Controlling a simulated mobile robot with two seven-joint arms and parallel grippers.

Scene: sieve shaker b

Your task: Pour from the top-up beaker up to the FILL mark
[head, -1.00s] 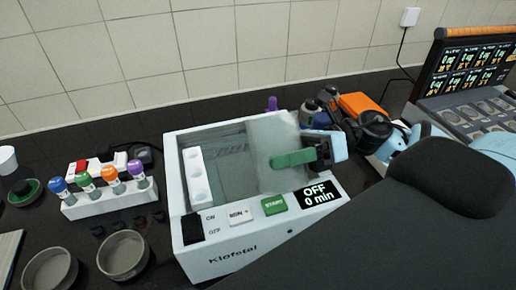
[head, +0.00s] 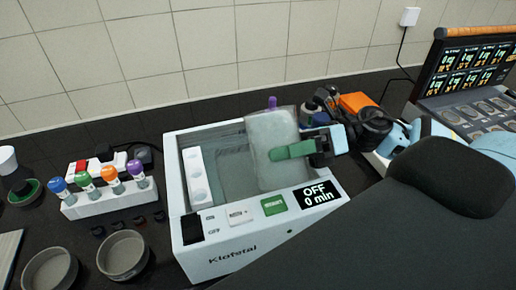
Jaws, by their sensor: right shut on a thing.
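The top-up beaker (head: 271,133) is a translucent, greyish vessel with a green handle (head: 292,150). My right gripper (head: 318,148) is shut on the green handle and holds the beaker, tilted, over the right part of the open white bath (head: 222,262). The bath's interior looks grey-green, with a white holed rack (head: 195,175) at its left side. The FILL mark and the liquid level cannot be made out. The bath's display (head: 317,195) reads OFF, 0 min. My left gripper is not in view.
A white rack (head: 110,200) with several coloured-cap tubes stands left of the bath. Two round sieves (head: 122,254) lie at the front left. Dark bottles and an orange item (head: 358,103) stand behind at the right. A control panel (head: 466,80) is at far right.

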